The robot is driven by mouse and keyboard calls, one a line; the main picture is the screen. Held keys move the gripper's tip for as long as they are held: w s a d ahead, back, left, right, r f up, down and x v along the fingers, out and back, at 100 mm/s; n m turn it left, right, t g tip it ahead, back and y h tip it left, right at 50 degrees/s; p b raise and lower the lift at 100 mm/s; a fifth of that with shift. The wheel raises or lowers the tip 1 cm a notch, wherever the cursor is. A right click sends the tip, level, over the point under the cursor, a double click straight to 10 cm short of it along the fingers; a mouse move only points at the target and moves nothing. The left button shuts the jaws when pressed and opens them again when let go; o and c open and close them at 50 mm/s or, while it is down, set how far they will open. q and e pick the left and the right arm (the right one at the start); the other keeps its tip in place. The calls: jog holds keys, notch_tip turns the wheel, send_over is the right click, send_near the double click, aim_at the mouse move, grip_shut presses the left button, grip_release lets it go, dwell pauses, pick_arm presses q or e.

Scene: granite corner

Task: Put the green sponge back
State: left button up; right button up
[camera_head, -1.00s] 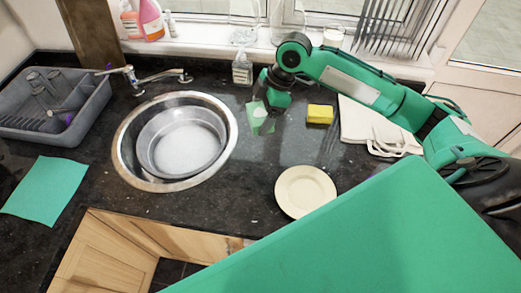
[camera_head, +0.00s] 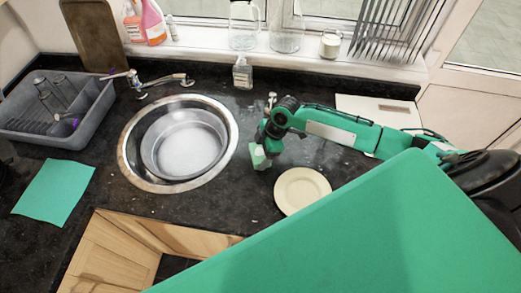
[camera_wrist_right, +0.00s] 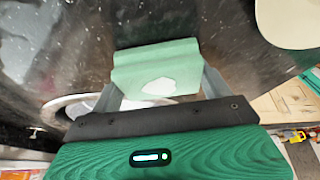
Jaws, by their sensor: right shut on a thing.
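The green sponge (camera_head: 259,158) is pale green and sits in the jaws of my right gripper (camera_head: 264,150), right of the sink. In the right wrist view the sponge (camera_wrist_right: 155,62) lies between the two fingers of my right gripper (camera_wrist_right: 160,80), with a whitish patch on its face. I cannot tell whether it touches the counter. My left gripper does not show.
A round sink (camera_head: 128,152) with a metal basin (camera_head: 185,146) is left of my gripper. A cream plate (camera_head: 302,191) is to its right and nearer. A soap bottle (camera_head: 242,74) stands behind. A grey dish rack (camera_head: 55,140) and green cloth (camera_head: 53,192) are left.

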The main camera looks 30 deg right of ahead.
jog(key=shift+f, duration=0.1)
jog(key=o, duration=0.9)
jog(key=shift+c, duration=0.2)
jog(key=b+v, duration=0.3)
jog(key=v, duration=0.9)
